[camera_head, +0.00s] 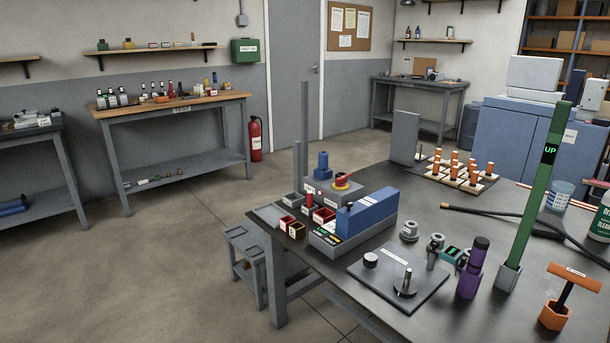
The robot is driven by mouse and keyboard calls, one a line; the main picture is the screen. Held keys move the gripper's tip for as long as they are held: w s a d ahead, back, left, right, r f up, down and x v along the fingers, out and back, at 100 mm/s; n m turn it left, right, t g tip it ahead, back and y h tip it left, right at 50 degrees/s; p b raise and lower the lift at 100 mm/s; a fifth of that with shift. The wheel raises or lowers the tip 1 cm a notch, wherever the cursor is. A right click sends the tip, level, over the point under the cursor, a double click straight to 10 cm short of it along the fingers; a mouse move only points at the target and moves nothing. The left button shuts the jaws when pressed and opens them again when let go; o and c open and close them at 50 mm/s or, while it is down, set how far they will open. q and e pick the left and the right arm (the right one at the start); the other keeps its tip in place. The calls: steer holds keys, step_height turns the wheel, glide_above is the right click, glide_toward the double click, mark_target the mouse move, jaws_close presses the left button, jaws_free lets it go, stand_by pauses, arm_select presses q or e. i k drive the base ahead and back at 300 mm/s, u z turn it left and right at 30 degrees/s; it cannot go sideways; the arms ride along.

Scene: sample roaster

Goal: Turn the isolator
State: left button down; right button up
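The isolator (342,181) appears to be the red rotary handle on a yellow disc, on top of a grey box on the dark table. Its handle points up and to the right in the picture. The box stands behind a blue block (367,213) on a grey base with green and yellow lettering. Neither of my grippers is in view.
A tall green post marked UP (539,185), a purple cylinder (472,268) and an orange T-handle tool (566,296) stand on the table (420,313). A dark plate (383,287) lies in front of the blue block. Thin grey uprights (305,135) rise beside the isolator box.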

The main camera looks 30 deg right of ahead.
mark_target(341, 181)
steer(key=u, duration=0.3)
steer(key=i, duration=2.35)
steer(key=z, duration=0.6)
steer(key=i, duration=1.3)
steer(key=z, duration=1.8)
steer(key=i, duration=0.55)
steer(key=z, duration=0.5)
